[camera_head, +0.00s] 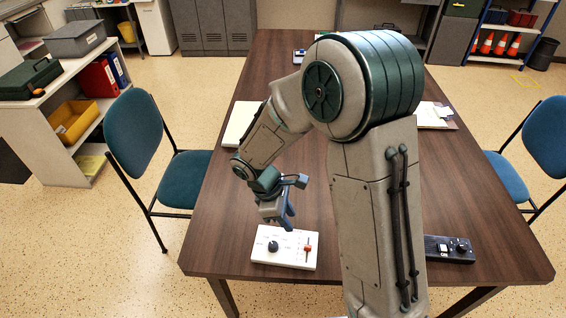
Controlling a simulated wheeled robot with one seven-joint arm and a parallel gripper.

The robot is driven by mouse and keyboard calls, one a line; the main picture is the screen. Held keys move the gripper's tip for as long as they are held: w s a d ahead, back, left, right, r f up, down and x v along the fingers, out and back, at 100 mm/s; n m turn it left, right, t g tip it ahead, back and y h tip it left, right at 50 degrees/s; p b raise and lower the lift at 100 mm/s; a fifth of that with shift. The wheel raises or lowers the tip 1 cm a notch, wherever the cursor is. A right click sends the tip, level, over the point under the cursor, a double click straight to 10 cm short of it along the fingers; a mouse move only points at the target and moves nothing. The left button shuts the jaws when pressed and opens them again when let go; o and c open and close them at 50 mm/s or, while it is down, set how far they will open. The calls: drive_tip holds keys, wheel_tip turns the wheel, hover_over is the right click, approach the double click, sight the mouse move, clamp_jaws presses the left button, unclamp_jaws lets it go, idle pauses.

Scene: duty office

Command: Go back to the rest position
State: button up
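My gripper (282,217) hangs at the end of my bent arm, a little above the near part of the brown table (470,215). It points down over the back edge of a white control panel (268,258). The panel has a dark knob and a red-topped lever or switch. The fingers look small and seem clear of the panel, but I cannot tell for sure whether they touch it. I see nothing held, and the finger gap cannot be made out.
A black device (449,250) lies on the table to the right of my arm. Papers (432,115) and a white item (240,122) lie farther back. Blue chairs stand at the left (135,135) and right (548,135). A shelf unit (45,110) stands at the far left. My arm hides the table's middle.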

drive_tip(key=shift+r, duration=0.1)
drive_tip(key=s+d+r+m+t+y, duration=0.2)
drive_tip(key=s+d+r+m, duration=0.3)
drive_tip(key=r+m, duration=0.3)
drive_tip(key=s+d+r+m+t+y, duration=0.2)
drive_tip(key=s+d+r+m, duration=0.4)
drive_tip(key=r, duration=0.4)
drive_tip(key=shift+s+r+m, duration=0.2)
drive_tip(key=shift+s+m, duration=0.3)
drive_tip(key=shift+m, duration=0.4)
drive_tip(key=shift+d, duration=0.1)
idle(0.7)
